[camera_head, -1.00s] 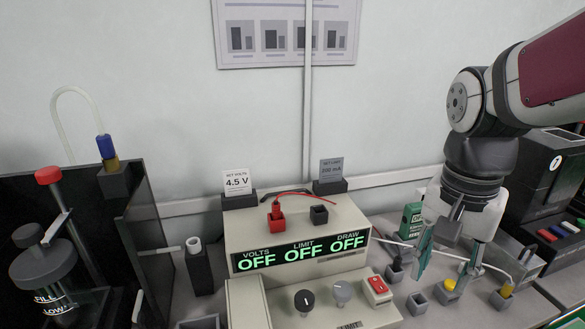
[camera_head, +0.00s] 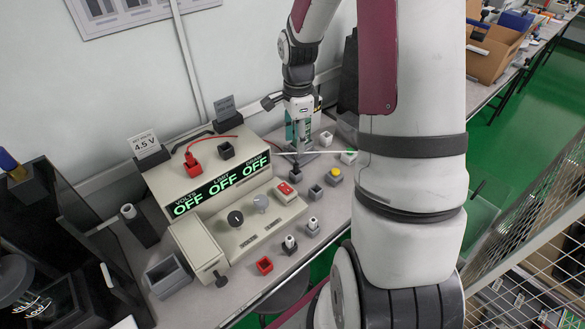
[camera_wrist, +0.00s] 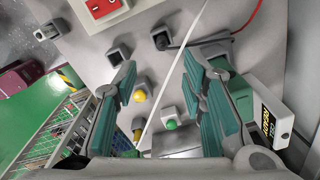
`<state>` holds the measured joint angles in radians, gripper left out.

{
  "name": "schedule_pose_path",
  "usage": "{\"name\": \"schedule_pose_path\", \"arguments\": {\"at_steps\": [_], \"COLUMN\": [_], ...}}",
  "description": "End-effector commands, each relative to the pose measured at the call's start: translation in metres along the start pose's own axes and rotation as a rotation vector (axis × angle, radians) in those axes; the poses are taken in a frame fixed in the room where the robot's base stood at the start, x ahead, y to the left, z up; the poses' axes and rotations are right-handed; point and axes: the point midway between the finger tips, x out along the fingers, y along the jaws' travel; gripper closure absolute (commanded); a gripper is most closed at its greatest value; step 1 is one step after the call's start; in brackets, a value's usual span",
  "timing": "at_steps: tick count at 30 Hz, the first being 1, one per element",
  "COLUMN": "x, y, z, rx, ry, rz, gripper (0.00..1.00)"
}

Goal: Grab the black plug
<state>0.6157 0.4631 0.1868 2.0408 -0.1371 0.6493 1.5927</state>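The black plug (camera_wrist: 161,40) sits in a small dark holder near the top middle of the wrist view, its dark lead running right. In the head view the plug and holder (camera_head: 295,174) are small, just right of the red switch. My gripper (camera_head: 303,138) is over the bench behind the plug.
A power supply (camera_head: 215,190) reading OFF stands left, with a red plug (camera_head: 191,160) on top. Near the plug are a yellow button (camera_head: 335,174), a green button (camera_wrist: 171,125), and a grey holder (camera_head: 315,191). A green box (camera_wrist: 240,90) stands close beside the right finger.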

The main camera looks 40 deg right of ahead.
Motion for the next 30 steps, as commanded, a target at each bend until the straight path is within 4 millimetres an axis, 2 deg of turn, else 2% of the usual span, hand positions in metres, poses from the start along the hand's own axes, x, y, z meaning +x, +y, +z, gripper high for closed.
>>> {"name": "schedule_pose_path", "arguments": {"at_steps": [1, 6, 14, 22, 30], "x": [0.012, 0.039, 0.056, 0.093, 0.102], "y": [0.001, 0.001, 0.000, -0.003, -0.003], "z": [0.000, 0.000, 0.000, 0.001, 0.001], "rx": [0.001, 0.000, -0.001, -0.002, -0.002], "ry": [-0.001, 0.000, 0.000, 0.000, 0.000], "rz": [0.005, 0.004, 0.002, 0.003, -0.001], "gripper": [0.62, 0.62, 0.62, 0.62, 0.62]}}
